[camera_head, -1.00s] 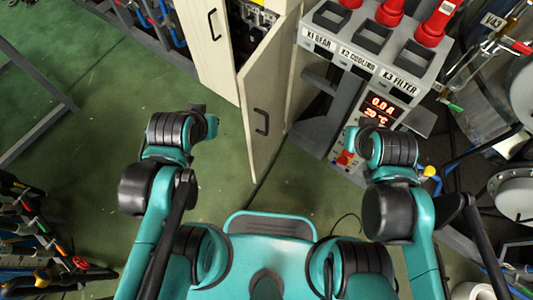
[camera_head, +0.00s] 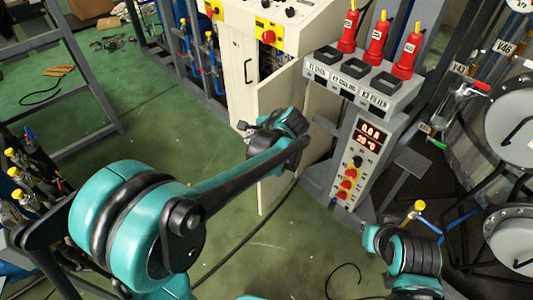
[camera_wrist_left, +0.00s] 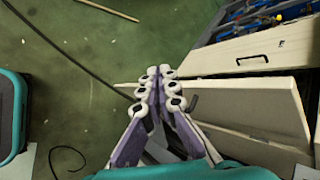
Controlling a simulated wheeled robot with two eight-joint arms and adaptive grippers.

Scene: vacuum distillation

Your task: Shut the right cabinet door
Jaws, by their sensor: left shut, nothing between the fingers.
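The right cabinet door (camera_head: 272,196) is a cream panel standing open, swung out from the cream cabinet (camera_head: 242,100). In the left wrist view the door (camera_wrist_left: 250,95) runs across the middle, with a dark handle beside the fingers. My left gripper (camera_head: 243,127) is in front of the cabinet, over the door's upper part, and my left forearm hides part of the door. In the left wrist view my left gripper (camera_wrist_left: 160,72) has its fingers together and empty, overlapping the door. I cannot tell whether they touch it. My right gripper is out of view.
A grey control stand (camera_head: 352,160) with red-handled devices stands right of the door. The cabinet's other door, with its black handle (camera_head: 247,71), is closed.

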